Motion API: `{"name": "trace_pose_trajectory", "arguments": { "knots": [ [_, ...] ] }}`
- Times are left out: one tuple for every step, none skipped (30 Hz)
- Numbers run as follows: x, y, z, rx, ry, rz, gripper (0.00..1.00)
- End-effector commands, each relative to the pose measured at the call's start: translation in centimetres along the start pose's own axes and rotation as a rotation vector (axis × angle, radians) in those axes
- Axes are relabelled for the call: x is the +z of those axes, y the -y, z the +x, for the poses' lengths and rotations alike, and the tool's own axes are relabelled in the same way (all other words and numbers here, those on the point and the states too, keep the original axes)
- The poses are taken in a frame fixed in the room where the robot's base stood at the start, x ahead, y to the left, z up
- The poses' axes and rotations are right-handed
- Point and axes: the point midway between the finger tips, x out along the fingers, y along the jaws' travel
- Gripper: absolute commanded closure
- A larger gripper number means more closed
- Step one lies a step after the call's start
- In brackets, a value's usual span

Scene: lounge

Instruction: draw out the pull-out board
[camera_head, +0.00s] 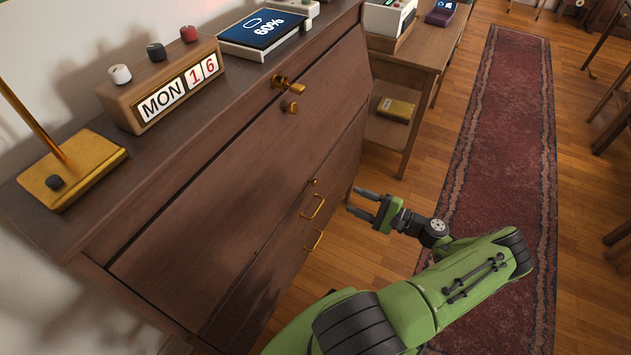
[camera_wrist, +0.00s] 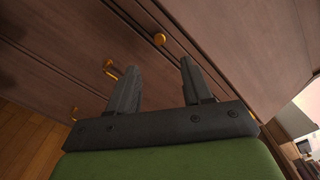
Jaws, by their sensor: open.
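The pull-out board seems to be the narrow dark wood strip in the cabinet front, carrying a small brass knob (camera_head: 314,181); its edges are hard to make out. It looks closed, level with the front. The knob also shows in the wrist view (camera_wrist: 160,38), beyond the fingertips and between them from side to side. My gripper (camera_head: 360,201) is open and empty, to the right of the knob and slightly lower in the head view. Its two dark fingers (camera_wrist: 158,77) point at the cabinet front, and no contact shows.
The brown cabinet (camera_head: 230,180) has a large upper panel with a brass knob (camera_head: 289,107) and lower brass handles (camera_head: 314,207). A calendar block (camera_head: 160,85), lamp base (camera_head: 72,168) and tablet (camera_head: 262,30) stand on top. A side table (camera_head: 420,50) is behind; a red rug (camera_head: 510,130) lies right.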

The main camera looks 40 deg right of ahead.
Motion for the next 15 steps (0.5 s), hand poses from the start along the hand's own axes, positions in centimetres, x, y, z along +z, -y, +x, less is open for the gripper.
{"name": "trace_pose_trajectory", "arguments": {
  "knots": [
    [0.1,0.0,1.4,0.003,0.006,0.0,0.5],
    [0.1,-0.1,2.2,0.003,0.007,0.0,0.5],
    [0.1,-0.1,3.2,0.004,0.007,0.0,0.5],
    [0.1,-0.1,4.0,0.004,0.006,0.0,0.5],
    [0.1,-0.1,4.7,0.004,0.006,0.0,0.5],
    [0.1,-0.1,5.8,0.004,0.007,0.0,0.5],
    [0.1,-0.1,6.5,0.004,0.006,0.0,0.5],
    [0.1,-0.2,7.3,0.005,0.006,0.0,0.5],
    [0.1,-0.2,8.3,0.005,0.006,0.0,0.5],
    [0.1,-0.2,9.0,0.004,0.006,-0.001,0.5],
    [0.1,-0.2,9.6,0.004,0.005,-0.001,0.5],
    [0.1,-0.2,10.4,0.005,0.005,0.0,0.5],
    [0.0,-0.2,10.9,0.005,0.004,0.0,0.5],
    [0.0,-0.2,11.3,0.004,0.004,0.0,0.5],
    [0.0,-0.2,11.8,0.004,0.004,-0.001,0.5]
  ]
}}
